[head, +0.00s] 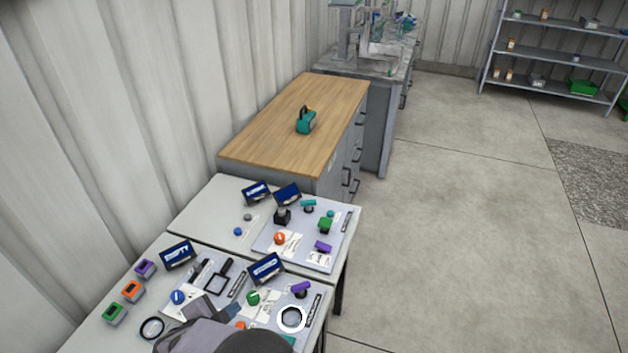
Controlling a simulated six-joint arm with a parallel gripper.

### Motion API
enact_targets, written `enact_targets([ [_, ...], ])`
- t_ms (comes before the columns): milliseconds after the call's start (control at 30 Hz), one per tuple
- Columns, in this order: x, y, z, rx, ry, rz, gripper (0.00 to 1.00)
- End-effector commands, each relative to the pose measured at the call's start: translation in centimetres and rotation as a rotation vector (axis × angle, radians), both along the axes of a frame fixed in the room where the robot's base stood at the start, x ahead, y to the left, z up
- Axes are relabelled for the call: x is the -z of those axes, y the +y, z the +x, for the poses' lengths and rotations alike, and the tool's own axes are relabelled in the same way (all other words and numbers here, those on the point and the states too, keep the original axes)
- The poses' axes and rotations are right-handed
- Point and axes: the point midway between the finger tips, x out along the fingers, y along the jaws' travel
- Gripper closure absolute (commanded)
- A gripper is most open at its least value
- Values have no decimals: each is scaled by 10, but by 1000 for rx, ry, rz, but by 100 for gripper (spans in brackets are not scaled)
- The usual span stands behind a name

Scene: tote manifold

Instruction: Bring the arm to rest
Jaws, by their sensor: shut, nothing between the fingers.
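My arm comes in at the bottom edge of the head view, low over the near white table (85,335). My gripper (213,309) shows as a dark grey shape above the near grey panel. It looks shut, and I see nothing held in it. The arm hides part of this panel and the table's front. Whether the gripper touches anything below it, I cannot tell.
Around the arm are a black ring (152,328), a white-rimmed ring (291,319), a blue knob (177,297) and upright blue signs (265,268). Small coloured boxes (132,291) stand at left. Behind are a second panel (262,246) and a wooden-topped bench (270,125). Open floor (450,230) lies right.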

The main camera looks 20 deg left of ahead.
Motion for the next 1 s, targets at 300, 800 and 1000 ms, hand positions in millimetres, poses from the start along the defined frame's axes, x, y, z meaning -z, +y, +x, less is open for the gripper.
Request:
enact_targets([
  [300, -63, -19, 100, -143, -15, 80, 100],
  [800, -134, -272, 137, -568, 232, -95, 100],
  [1000, -126, -385, 68, -630, 440, -222, 100],
])
